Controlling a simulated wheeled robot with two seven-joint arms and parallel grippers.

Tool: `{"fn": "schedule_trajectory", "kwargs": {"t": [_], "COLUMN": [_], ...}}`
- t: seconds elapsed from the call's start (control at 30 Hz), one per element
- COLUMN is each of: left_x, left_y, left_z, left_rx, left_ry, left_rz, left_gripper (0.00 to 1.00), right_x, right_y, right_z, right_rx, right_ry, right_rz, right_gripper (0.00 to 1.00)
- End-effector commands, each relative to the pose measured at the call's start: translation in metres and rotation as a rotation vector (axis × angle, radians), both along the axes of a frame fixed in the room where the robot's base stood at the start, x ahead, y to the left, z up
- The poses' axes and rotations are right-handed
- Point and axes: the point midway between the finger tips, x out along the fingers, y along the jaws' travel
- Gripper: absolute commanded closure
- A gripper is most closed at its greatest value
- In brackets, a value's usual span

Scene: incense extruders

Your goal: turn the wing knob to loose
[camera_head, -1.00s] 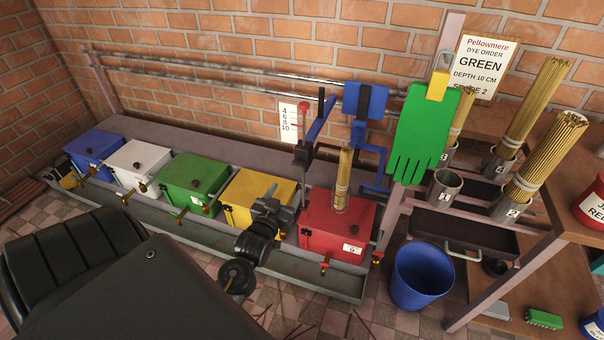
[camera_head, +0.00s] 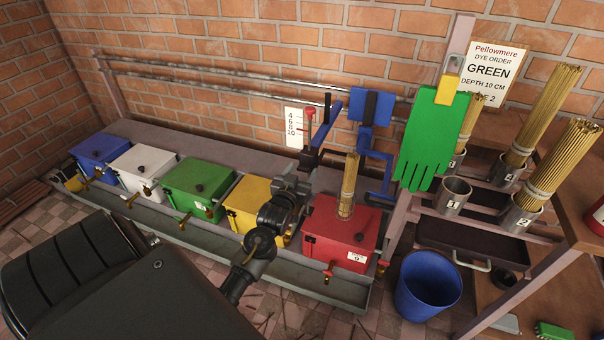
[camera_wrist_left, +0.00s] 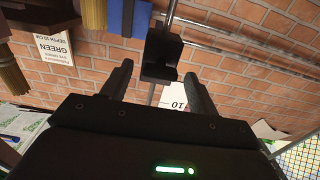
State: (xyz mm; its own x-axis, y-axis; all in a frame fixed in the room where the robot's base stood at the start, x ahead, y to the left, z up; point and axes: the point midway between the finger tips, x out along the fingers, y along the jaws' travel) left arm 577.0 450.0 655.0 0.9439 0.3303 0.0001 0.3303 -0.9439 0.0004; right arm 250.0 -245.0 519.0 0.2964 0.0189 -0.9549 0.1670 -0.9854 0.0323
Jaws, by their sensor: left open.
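My left gripper (camera_head: 298,180) reaches in above the gap between the yellow and red dye boxes. In the left wrist view its two fingers (camera_wrist_left: 158,72) are apart, with a black block (camera_wrist_left: 162,48) showing between and beyond them. I cannot tell if they touch it. In the head view a dark block (camera_head: 307,158) sits under the blue arm (camera_head: 327,125), beside an upright lever with a red knob (camera_head: 309,112). No wing shape or loose marking can be made out, so I cannot tell which part is the wing knob. My right gripper is not in view.
A bundle of sticks (camera_head: 348,188) stands at the red box (camera_head: 325,222). A green glove (camera_head: 430,140) hangs to the right, above a blue bucket (camera_head: 427,285). The yellow box (camera_head: 243,205) is close to my left gripper. Metal rails (camera_head: 230,78) run along the brick wall.

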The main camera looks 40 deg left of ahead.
Motion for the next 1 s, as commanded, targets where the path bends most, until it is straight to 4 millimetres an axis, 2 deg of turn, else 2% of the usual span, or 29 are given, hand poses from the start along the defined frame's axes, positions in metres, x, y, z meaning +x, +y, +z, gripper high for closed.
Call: {"fn": "schedule_trajectory", "kwargs": {"t": [0.33,0.67,0.93,1.0], "left_x": [0.004,0.004,0.004,0.004], "left_y": [0.001,0.001,0.001,0.000], "left_z": [0.000,0.000,0.001,0.002], "left_rx": [0.000,0.000,-0.024,-0.048], "left_ry": [0.000,0.001,-0.007,-0.015], "left_rz": [-0.001,-0.001,-0.001,-0.002], "left_gripper": [0.40,0.83,0.85,0.85], "right_x": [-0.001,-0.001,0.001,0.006], "right_y": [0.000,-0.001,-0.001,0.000], "right_z": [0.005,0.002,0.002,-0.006], "right_rx": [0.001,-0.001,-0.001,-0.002], "right_ry": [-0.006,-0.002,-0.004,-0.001], "right_rz": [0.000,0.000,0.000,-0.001], "right_gripper": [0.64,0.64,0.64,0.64]}}
